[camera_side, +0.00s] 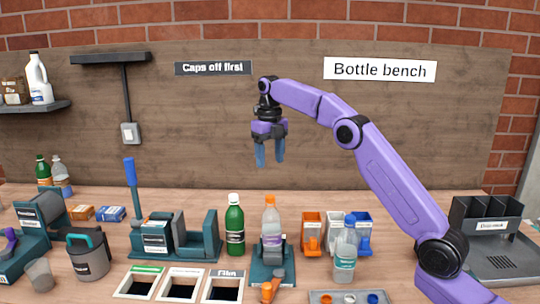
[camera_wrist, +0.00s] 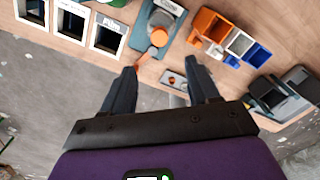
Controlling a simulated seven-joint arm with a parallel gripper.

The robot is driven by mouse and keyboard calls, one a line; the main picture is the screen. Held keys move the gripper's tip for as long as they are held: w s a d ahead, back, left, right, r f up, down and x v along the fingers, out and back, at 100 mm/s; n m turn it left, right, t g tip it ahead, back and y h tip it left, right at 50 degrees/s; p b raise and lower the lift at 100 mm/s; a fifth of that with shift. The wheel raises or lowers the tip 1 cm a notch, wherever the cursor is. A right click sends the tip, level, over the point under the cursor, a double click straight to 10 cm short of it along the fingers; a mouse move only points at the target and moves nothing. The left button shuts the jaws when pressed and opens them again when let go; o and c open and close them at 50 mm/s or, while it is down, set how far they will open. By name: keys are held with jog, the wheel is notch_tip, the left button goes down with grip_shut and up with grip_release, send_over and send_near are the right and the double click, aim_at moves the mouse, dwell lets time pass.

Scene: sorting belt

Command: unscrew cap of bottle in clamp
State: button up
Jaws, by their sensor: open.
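The cap is on the bottle. My gripper (camera_side: 270,163) is open and empty, with its blue fingers pointing down, well above the cap and touching nothing. In the wrist view my gripper (camera_wrist: 161,67) shows its two fingers spread apart. The clamp (camera_wrist: 143,40) lies beyond the fingertips there, with the orange cap (camera_wrist: 159,37) seen from above.
A green bottle (camera_side: 235,226) stands close left of the clamp, and another clear bottle (camera_side: 345,251) stands to its right. Orange (camera_side: 312,222), white and blue bins are behind. Framed openings (camera_side: 180,284) lie at front left. A small tray (camera_side: 320,297) holds caps. Air around my gripper is clear.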

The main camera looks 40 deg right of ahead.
jog(key=shift+o, duration=0.2)
jog(key=shift+s+a+r, duration=0.1)
jog(key=shift+a+r, duration=0.1)
jog(key=shift+r, duration=0.05)
jog(key=s+a+r+m+t+h, duration=0.2)
jog(key=s+a+r+m+h, duration=0.15)
jog(key=a+m, duration=0.2)
jog(key=m+t, duration=0.1)
jog(key=m, duration=0.1)
send_near(269, 197)
jog(key=x, duration=0.8)
jog(key=shift+s+d, duration=0.1)
jog(key=shift+s, duration=0.05)
jog(key=c, duration=1.1)
jog(key=shift+n+t+y, duration=0.4)
jog(key=shift+n+y, duration=0.05)
jog(key=shift+n, duration=1.1)
jog(key=shift+c, duration=0.2)
jog(key=shift+r, duration=1.15)
